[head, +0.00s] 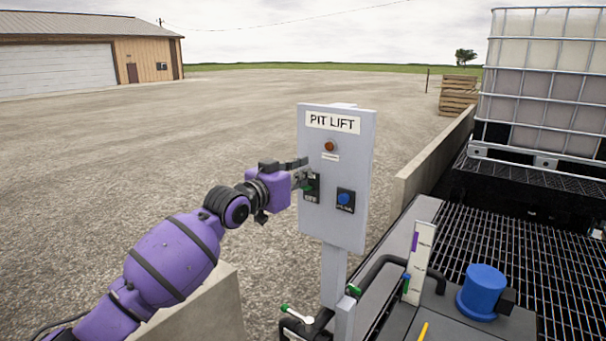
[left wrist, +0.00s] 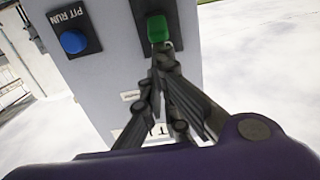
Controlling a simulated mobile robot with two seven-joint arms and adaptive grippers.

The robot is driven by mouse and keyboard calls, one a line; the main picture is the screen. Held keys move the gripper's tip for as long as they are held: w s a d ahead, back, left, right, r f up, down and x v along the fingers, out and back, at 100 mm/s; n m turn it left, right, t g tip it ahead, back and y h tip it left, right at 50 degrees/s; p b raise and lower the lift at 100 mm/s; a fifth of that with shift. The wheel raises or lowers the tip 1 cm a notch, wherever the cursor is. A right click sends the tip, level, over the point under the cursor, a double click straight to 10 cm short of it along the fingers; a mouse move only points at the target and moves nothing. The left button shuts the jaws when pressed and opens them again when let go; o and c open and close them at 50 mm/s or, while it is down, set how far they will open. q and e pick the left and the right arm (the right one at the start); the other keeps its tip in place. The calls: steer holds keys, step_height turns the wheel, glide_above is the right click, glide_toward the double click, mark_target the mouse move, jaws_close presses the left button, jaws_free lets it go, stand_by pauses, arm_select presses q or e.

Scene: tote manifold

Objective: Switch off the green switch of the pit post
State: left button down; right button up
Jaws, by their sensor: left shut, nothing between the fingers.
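The pit post is a grey panel (head: 345,225) on a pole, with a sign reading PIT LIFT. Its green switch (head: 312,186) sits on a dark plate at the panel's left side. My left gripper (head: 300,176) is shut and empty, with its fingers at the green switch and partly covering it. In the left wrist view the closed fingertips (left wrist: 160,50) are at the lower edge of the green switch (left wrist: 158,28). They look to be touching or very close; I cannot tell which. The switch's position is not clear. My right gripper is not in view.
A blue PIT RUN button (head: 345,198) sits right of the green switch, also in the left wrist view (left wrist: 73,41). An amber lamp (head: 329,146) is above. Pipes with green handles (head: 298,314), a blue cylinder (head: 482,290) and a caged tote (head: 545,85) stand below and right.

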arm_select(q)
step_height(320, 180, down, 5)
steer(key=s+a+t+h+b, duration=0.1)
steer(key=t+h+b, duration=0.3)
steer(key=b, duration=0.9)
steer(key=shift+s+a+f+t+h, duration=0.2)
steer(key=shift+s+a+t+h, duration=0.35)
steer(key=shift+t, duration=0.75)
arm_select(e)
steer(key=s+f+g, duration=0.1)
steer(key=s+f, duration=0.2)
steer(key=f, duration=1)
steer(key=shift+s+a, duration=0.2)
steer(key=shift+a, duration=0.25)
arm_select(q)
steer(key=shift+s+d, duration=0.1)
steer(key=shift+d, duration=0.1)
